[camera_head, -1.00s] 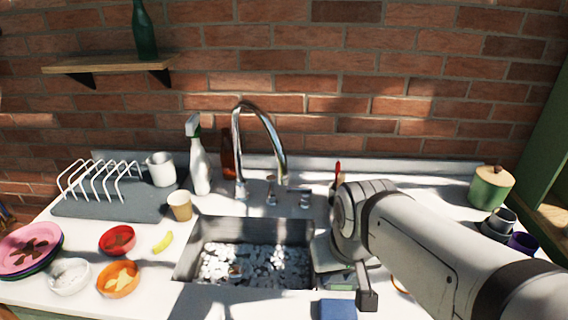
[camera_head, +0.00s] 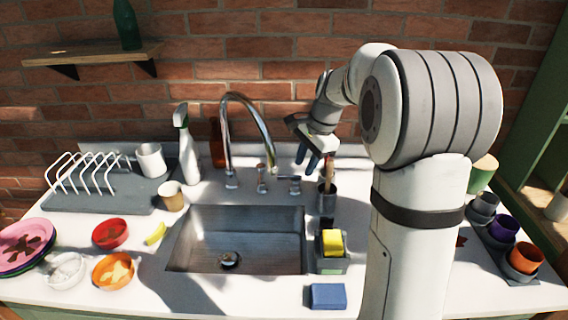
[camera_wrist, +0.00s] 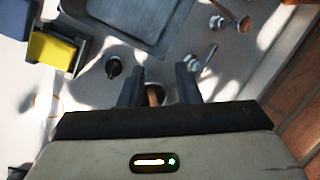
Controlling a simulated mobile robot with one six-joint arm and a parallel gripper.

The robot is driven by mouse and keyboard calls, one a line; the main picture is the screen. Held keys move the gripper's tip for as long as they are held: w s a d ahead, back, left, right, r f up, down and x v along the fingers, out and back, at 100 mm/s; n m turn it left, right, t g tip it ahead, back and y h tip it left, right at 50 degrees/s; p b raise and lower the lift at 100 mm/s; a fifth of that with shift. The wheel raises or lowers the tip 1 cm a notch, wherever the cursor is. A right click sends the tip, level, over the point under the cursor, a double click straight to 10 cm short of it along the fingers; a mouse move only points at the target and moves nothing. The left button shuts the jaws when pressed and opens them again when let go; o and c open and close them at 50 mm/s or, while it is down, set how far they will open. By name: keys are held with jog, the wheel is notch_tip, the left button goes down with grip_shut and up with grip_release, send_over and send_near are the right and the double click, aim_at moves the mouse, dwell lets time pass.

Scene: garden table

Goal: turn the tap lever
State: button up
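The chrome tap has a tall curved spout (camera_head: 250,112) behind the sink. A short chrome handle (camera_head: 262,180) stands beside the spout base, and a chrome lever (camera_head: 291,184) is right of it. In the wrist view a chrome lever (camera_wrist: 207,56) lies just beyond the right finger, apart from it or very close; I cannot tell which. My gripper (camera_head: 307,160) is above and slightly right of the lever, fingers pointing down. The wrist view shows the fingers (camera_wrist: 159,78) apart, with a brown utensil handle seen between them, apparently not gripped.
A utensil holder (camera_head: 327,197) stands close right of the lever. A caddy with a yellow sponge (camera_head: 333,243) and a blue block (camera_head: 328,296) are right of the sink (camera_head: 236,218). A spray bottle (camera_head: 188,150) stands left of the tap. Cups (camera_head: 503,228) sit far right.

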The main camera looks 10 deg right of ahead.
aim_at(289, 180)
jog(key=w+f+m, duration=0.2)
jog(key=w, duration=0.2)
jog(key=w+d+f+m+y, duration=0.1)
jog(key=w+f+m, duration=0.1)
jog(key=w+f, duration=0.1)
jog(key=w+d+f+m+p, duration=0.1)
jog(key=w+f+m, duration=0.1)
jog(key=w, duration=0.3)
jog(key=shift+w+d+f+m+y, duration=0.1)
jog(key=shift+d+f+m+y, duration=0.1)
jog(key=shift+m+y, duration=0.2)
jog(key=p+x, duration=0.1)
jog(key=x, duration=0.6)
jog(key=shift+c, duration=0.2)
grip_shut()
